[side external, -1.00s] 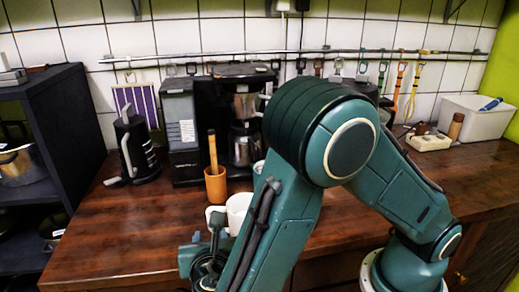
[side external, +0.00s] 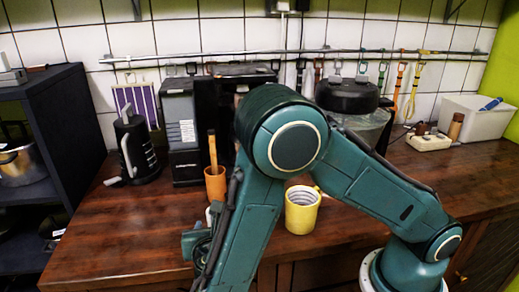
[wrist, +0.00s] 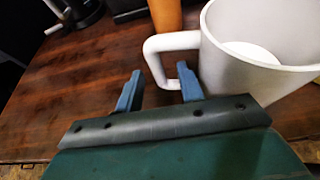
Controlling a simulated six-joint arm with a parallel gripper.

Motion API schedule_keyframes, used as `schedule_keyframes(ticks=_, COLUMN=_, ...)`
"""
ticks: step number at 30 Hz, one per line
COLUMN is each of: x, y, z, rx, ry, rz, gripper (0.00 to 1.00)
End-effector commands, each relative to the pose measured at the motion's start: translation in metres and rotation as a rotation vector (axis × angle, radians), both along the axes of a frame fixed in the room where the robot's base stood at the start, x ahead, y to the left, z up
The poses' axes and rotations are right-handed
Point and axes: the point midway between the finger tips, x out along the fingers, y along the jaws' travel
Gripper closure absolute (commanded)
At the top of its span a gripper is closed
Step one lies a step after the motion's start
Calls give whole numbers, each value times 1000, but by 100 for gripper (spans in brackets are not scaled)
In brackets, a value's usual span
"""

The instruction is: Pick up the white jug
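The white jug (wrist: 255,50) stands upright at the right of the wrist view, its handle (wrist: 155,58) pointing left towards my gripper. My gripper (wrist: 160,72) is open, with its two blue fingers apart. The handle's lower end shows between the fingertips, closer to the right finger; I cannot tell whether they touch. In the side external view, my arm hides most of the jug, and only a sliver of white shows beside the arm. My gripper (side external: 195,243) is low over the counter's front there, partly hidden.
An orange cup (side external: 215,185) with a wooden stick stands behind the jug. A yellow mug (side external: 302,212) stands to the right of my arm. A black kettle (side external: 135,150) and a coffee machine (side external: 180,130) stand at the back. The wooden counter (side external: 110,225) is clear at left.

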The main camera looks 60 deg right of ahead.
Motion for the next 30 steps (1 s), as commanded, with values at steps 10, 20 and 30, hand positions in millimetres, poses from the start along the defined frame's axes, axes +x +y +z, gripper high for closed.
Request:
schedule_keyframes(ticks=10, x=0, y=0, z=0, rx=0, ry=0, rz=0, gripper=64)
schedule_keyframes(ticks=20, x=0, y=0, z=0, rx=0, ry=0, rz=0, gripper=100)
schedule_keyframes(ticks=30, x=0, y=0, z=1, rx=-1, ry=-2, rz=0, gripper=100)
